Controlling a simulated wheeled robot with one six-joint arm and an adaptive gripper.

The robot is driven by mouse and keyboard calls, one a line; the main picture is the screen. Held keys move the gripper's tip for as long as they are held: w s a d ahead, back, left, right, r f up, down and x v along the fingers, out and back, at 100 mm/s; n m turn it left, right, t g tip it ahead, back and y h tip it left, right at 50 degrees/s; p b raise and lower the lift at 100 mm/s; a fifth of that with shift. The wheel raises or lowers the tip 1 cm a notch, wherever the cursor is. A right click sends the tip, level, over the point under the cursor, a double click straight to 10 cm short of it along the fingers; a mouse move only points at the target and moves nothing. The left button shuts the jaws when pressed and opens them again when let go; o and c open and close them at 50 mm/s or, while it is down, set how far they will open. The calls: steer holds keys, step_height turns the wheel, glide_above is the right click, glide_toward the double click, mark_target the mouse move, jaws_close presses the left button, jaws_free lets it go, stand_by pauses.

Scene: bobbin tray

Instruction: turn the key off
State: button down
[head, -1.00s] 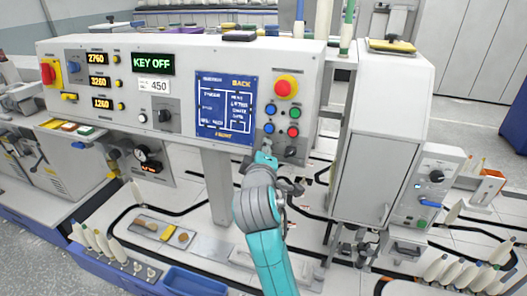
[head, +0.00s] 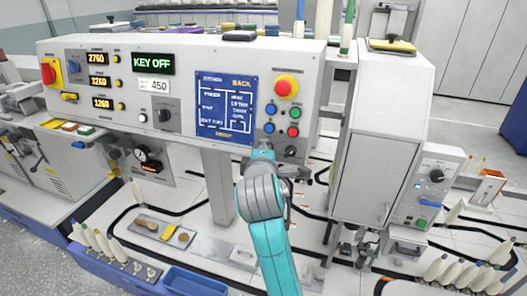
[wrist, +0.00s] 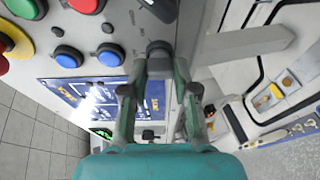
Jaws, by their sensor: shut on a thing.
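The control panel (head: 185,100) shows a green display (head: 153,64) that reads KEY OFF. My gripper (head: 263,150) is at the panel's lower right, below the round buttons. In the wrist view my gripper (wrist: 159,62) has its fingertips closed on a small dark piece, the key (wrist: 159,48), at the panel face. The fingers hide most of the key, so its angle cannot be read. In the head view my own arm covers the key. A black selector knob (head: 291,151) sits just right of my gripper; it also shows at the top of the wrist view (wrist: 160,8).
A red emergency button (head: 286,86) and several blue, green and red buttons (head: 294,113) sit above my gripper. A blue screen (head: 226,107) is to its left. A tall grey cabinet (head: 375,140) stands to the right. Bobbins (head: 92,240) stand at the lower left.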

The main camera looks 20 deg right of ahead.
steer(key=c, duration=0.9)
jaws_free()
steer(key=v, duration=1.2)
steer(key=shift+f, duration=0.1)
